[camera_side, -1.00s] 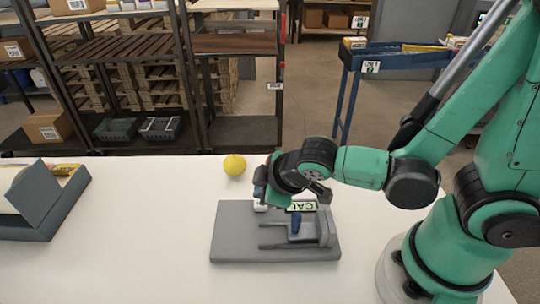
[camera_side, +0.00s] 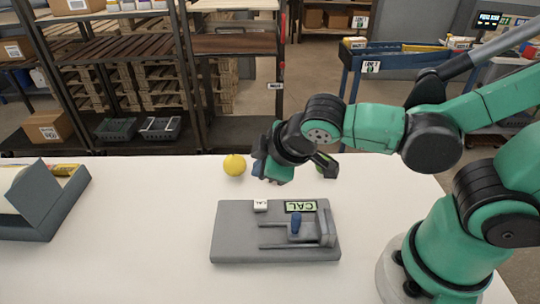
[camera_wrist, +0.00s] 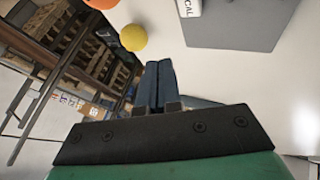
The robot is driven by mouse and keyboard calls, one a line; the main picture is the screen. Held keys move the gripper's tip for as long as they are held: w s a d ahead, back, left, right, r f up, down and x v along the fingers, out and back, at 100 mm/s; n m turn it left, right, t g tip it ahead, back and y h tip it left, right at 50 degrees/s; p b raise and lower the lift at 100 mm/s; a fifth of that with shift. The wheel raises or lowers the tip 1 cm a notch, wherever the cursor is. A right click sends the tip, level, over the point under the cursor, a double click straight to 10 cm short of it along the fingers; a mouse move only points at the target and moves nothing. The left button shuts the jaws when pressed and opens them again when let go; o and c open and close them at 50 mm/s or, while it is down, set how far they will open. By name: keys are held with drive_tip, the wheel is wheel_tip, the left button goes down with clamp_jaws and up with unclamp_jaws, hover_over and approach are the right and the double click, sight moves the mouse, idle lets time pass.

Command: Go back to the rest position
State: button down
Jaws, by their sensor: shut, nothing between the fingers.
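My gripper (camera_side: 260,165) hangs above the back part of the white table, behind the grey fixture and just right of the yellow ball. In the wrist view my gripper (camera_wrist: 157,68) shows its two dark blue fingers pressed together with nothing between them. The gripper is clear of the fixture.
A yellow ball (camera_side: 234,165) sits on the table (camera_side: 150,230) close to my gripper. An orange round thing (camera_wrist: 100,3) shows at the wrist view's top edge. A grey bin (camera_side: 50,220) stands at the left. Shelves (camera_side: 110,75) and a blue cart (camera_side: 395,62) are behind.

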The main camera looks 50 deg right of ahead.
idle(0.5)
drive_tip(key=s+d+r+m, duration=0.1)
drive_tip(key=d+r+m, duration=0.2)
drive_tip(key=d+m, duration=0.4)
drive_tip(key=shift+s+d+r+m+y, duration=0.2)
drive_tip(key=shift+s+m+y, duration=0.1)
drive_tip(key=shift+m, duration=0.2)
wheel_tip(320, 180, up, 4)
drive_tip(key=n+g, duration=0.7)
drive_tip(key=n, duration=0.2)
hover_over(261, 202)
drive_tip(key=shift+r, duration=0.15)
wheel_tip(261, 202, down, 14)
drive_tip(key=shift+f, duration=0.1)
